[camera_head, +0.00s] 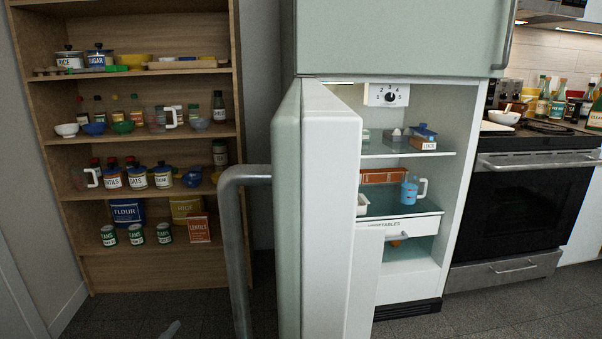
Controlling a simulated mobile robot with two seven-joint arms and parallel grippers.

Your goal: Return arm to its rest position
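A small grey tip shows at the bottom edge of the head view, left of the fridge door. It may be part of my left arm or gripper, but too little shows to tell whether it is open or shut. It is apart from the door handle in the picture. My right gripper is not in view. The fridge door (335,220) stands open toward me, with its long grey handle (232,240) on the left side. No gripper shows on the handle.
The fridge interior (408,280) is exposed, with a blue jug (409,190) and a vegetable drawer (405,226). A wooden shelf (160,270) with jars and cans stands at the left. A black oven (525,205) stands at the right. Dark floor (120,310) lies open before the shelf.

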